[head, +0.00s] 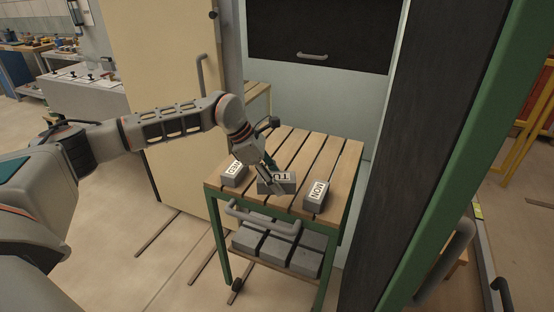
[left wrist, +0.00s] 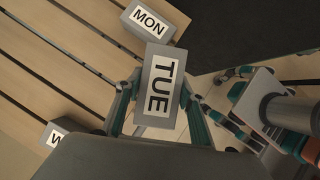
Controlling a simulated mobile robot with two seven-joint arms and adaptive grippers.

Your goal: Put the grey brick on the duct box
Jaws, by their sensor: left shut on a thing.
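My left gripper (head: 269,172) is shut on a grey brick marked TUE (head: 287,186). In the left wrist view the TUE brick (left wrist: 158,95) sits between the two fingers, its label facing the camera. It looks larger there than the brick marked MON (left wrist: 147,22). I cannot tell if it touches the tabletop. The MON brick also shows to its right in the head view (head: 316,195). Another grey labelled brick (head: 233,173) is at its left, partly in the left wrist view (left wrist: 55,132). I cannot make out a duct box.
The bricks are over a slatted wooden cart (head: 343,165) with a green frame and a grey handle (head: 262,219). Several grey blocks (head: 280,246) fill its lower shelf. A dark post (head: 400,150) stands close at the right. The back slats are clear.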

